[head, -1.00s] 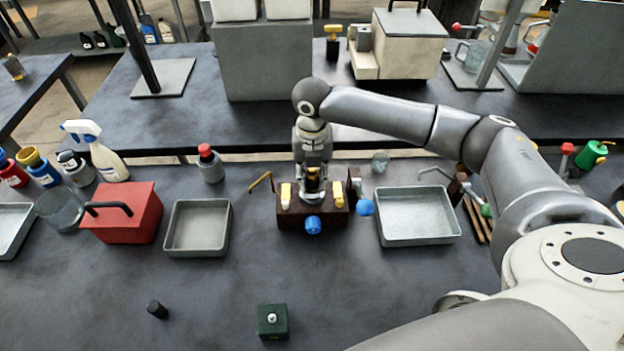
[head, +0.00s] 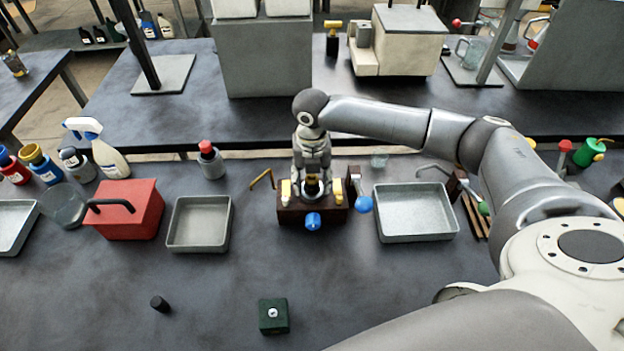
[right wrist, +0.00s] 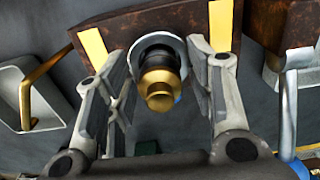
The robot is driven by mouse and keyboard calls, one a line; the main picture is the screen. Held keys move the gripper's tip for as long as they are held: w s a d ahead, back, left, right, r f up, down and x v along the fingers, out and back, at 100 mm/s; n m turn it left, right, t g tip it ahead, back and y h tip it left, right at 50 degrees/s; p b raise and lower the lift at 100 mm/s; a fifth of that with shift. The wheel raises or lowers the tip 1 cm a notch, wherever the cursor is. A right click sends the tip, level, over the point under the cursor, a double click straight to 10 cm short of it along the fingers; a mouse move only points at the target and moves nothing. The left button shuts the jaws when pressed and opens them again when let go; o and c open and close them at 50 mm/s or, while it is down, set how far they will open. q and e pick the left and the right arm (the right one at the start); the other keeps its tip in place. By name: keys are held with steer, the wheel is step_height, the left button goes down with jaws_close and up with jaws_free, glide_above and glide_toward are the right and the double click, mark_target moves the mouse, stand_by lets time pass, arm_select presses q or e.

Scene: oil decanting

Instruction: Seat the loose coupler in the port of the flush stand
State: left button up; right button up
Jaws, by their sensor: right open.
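The flush stand (head: 289,216) is a dark brown block with yellow strips and a blue knob in front, at the middle of the near table. The coupler (head: 312,187), black with a brass end, stands upright in the pale ring of the stand's port (right wrist: 142,46). In the right wrist view the coupler (right wrist: 160,84) shows its brass end toward the camera. My right gripper (head: 312,191) is open above the stand, one finger on each side of the coupler. Gaps show beside the coupler. How deep it sits is hidden. My left gripper is not in view.
Grey trays (head: 172,247) (head: 417,239) stand left and right of the stand, with a red box (head: 125,222) farther left. A small black cylinder (head: 160,303) and a green block (head: 273,328) are on the front table. A bent brass lever (head: 262,179) and blue ball (head: 364,204) flank the stand.

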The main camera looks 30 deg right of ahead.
step_height(320, 180, up, 12)
steer(key=b, duration=0.3)
steer(key=shift+r, duration=0.2)
steer(key=shift+f, duration=0.1)
stand_by(0.4)
